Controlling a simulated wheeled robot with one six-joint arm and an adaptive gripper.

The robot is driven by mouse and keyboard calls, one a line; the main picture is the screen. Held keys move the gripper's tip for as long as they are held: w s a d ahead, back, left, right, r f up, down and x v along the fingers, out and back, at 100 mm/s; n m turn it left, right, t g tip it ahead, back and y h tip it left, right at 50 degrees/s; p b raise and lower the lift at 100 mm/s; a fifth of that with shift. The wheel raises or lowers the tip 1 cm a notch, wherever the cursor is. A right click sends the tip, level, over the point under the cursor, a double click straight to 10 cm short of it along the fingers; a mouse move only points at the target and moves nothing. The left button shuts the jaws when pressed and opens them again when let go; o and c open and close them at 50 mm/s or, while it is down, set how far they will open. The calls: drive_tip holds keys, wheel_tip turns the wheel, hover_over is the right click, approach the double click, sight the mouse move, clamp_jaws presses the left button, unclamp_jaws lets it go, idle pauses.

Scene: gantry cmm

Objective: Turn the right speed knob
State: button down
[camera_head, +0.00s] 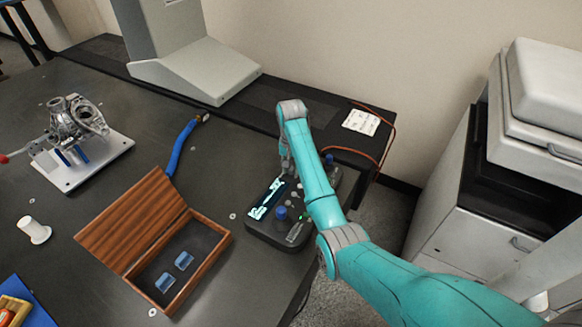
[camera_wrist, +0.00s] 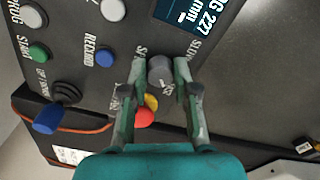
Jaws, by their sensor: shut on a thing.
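The control box (camera_head: 262,232) stands near the table's right edge, with a lit screen (camera_head: 267,198) on its top. In the wrist view a round grey knob (camera_wrist: 160,76) sits on the dark panel, with partly hidden white lettering around it, including "SLOW". My gripper (camera_wrist: 160,66) is closed on this knob, one finger on each side. In the head view my gripper (camera_head: 287,168) is at the box's far end, beyond the screen, and the knob cannot be made out there.
Red (camera_wrist: 145,117) and yellow (camera_wrist: 151,102) parts lie close under my fingers. A blue button (camera_wrist: 104,57), a green button (camera_wrist: 40,52) and a blue-tipped joystick (camera_wrist: 48,118) are left of them. An open wooden case (camera_head: 218,243) lies left of the box.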

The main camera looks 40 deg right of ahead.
idle(0.3)
drive_tip(key=c, duration=0.9)
unclamp_jaws()
drive_tip(key=shift+n, duration=0.3)
